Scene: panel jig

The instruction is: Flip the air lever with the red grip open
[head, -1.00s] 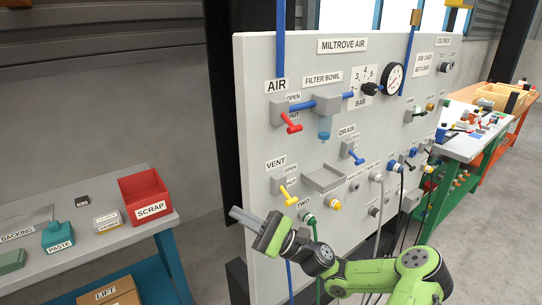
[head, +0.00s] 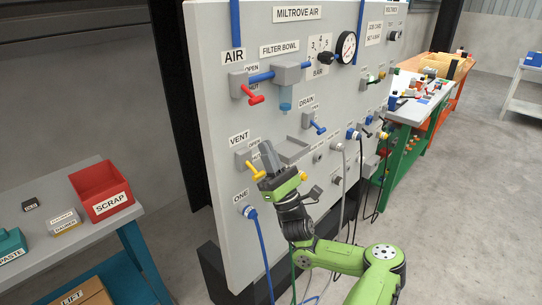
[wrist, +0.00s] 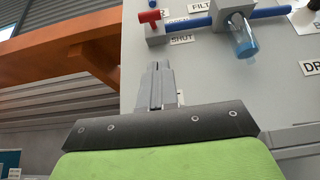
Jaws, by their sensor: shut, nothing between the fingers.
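The air lever with the red grip (head: 252,95) sits on a grey block under the AIR sign, at the panel's upper left. Its grip slants down to the right in the head view. It also shows at the top of the wrist view (wrist: 150,17), beside the blue pipe. An OPEN label and a partly covered SHUT label are beside it. My gripper (head: 266,150) is shut and empty, pointing up, below the red lever and apart from it. Its closed fingers (wrist: 156,70) point toward the lever in the wrist view.
The yellow VENT lever (head: 255,170) is right beside my gripper; whether they touch is unclear. The filter bowl (head: 285,100) hangs right of the red lever. The blue DRAIN lever (head: 317,126) is farther right. A red scrap bin (head: 100,190) stands on the left bench.

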